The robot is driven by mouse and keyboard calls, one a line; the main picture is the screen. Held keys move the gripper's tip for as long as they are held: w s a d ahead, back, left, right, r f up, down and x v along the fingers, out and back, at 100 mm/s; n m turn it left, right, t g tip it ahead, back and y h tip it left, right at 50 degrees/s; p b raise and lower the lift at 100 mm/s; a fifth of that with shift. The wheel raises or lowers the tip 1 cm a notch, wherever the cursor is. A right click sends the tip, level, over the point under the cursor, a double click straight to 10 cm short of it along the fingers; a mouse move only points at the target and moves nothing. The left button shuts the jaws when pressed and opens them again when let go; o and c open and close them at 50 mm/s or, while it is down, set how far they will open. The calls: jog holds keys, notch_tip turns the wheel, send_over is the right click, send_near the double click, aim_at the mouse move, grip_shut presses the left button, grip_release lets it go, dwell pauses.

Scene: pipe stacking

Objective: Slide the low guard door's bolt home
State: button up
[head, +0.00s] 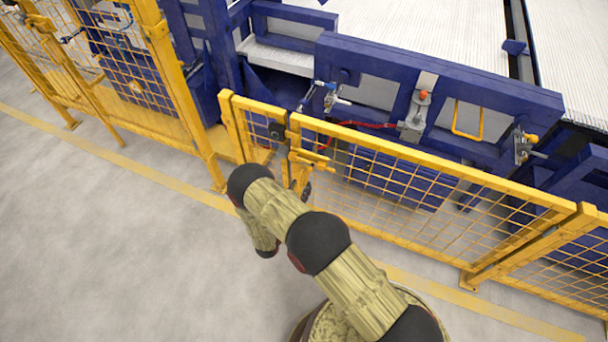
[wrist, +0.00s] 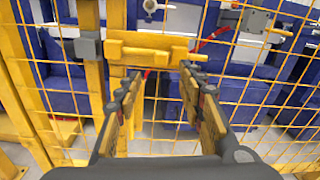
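The low guard door (head: 400,165) is a yellow mesh panel that looks closed, in line with the fence. Its yellow bolt (head: 312,158) is a horizontal bar near the door's upper left end. In the wrist view the bolt (wrist: 150,50) lies just beyond my fingertips, on the door's left post. My gripper (wrist: 160,76) is open, its fingers spread below the bolt bar with no object seen held. I cannot tell whether a finger touches the bolt. In the head view my arm mostly hides the gripper. How far the bolt reaches into the neighbouring post is unclear.
A grey box (wrist: 88,47) sits on the post left of the bolt; it looks dark in the head view (head: 277,131). Blue machinery (head: 450,75) stands behind the fence. The grey floor (head: 110,240) on my side is clear.

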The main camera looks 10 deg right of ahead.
aim_at(309, 171)
jog(key=x, duration=0.2)
jog(key=b+x, duration=0.1)
jog(key=x, duration=0.4)
jog(key=shift+w+d+r, duration=0.25)
jog(key=shift+w, duration=0.05)
jog(key=shift+c, duration=1.4)
grip_shut()
